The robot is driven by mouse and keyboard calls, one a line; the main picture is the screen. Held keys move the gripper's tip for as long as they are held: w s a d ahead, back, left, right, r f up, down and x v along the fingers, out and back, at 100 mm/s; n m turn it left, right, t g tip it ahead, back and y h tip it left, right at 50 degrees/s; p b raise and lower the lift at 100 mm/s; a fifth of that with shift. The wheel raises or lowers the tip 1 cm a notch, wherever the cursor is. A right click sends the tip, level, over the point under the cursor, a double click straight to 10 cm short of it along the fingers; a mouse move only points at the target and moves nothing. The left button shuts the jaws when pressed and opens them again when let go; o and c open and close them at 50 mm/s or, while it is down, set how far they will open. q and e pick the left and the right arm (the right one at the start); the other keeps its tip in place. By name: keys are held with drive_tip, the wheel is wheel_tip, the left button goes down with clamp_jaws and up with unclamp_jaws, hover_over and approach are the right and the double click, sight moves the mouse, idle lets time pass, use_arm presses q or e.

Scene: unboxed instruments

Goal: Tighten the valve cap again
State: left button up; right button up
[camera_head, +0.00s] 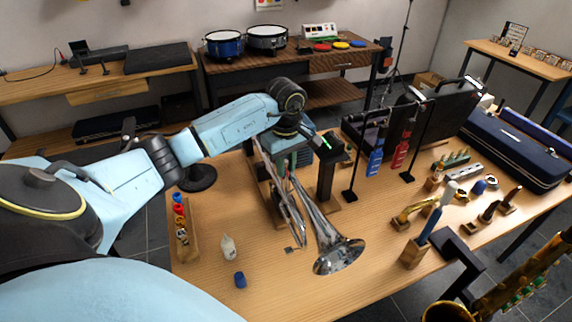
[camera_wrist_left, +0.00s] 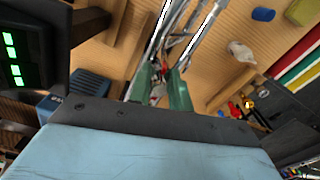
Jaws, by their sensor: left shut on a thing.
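A silver trumpet (camera_head: 339,257) is held at the wooden stand on the table, its bell toward the front edge. Its tubing (camera_wrist_left: 195,25) runs up the left wrist view. My left gripper (camera_wrist_left: 160,90) is over the valve end of the trumpet. Its green fingertips are shut on a small part there, apparently the valve cap, which is mostly hidden between the fingers. In the head view my left wrist and arm cover that spot. I cannot see whether the cap sits flush. My right gripper is not in view.
A dark unit with a green display (camera_wrist_left: 14,58) stands close beside the gripper. A white bottle (camera_head: 228,247) and blue cap (camera_head: 240,281) are left of the bell, near a wooden holder (camera_head: 184,250). Brass pieces and an open black case (camera_head: 450,103) are right.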

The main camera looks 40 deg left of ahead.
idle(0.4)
use_arm(q)
drive_tip(key=shift+m+b, duration=0.35)
drive_tip(key=shift+m, duration=0.15)
drive_tip(key=shift+m+b, duration=0.85)
drive_tip(key=shift+m, duration=0.95)
drive_tip(key=shift+m+b, duration=1)
drive_tip(key=shift+m, duration=1.6)
drive_tip(key=o, duration=0.6)
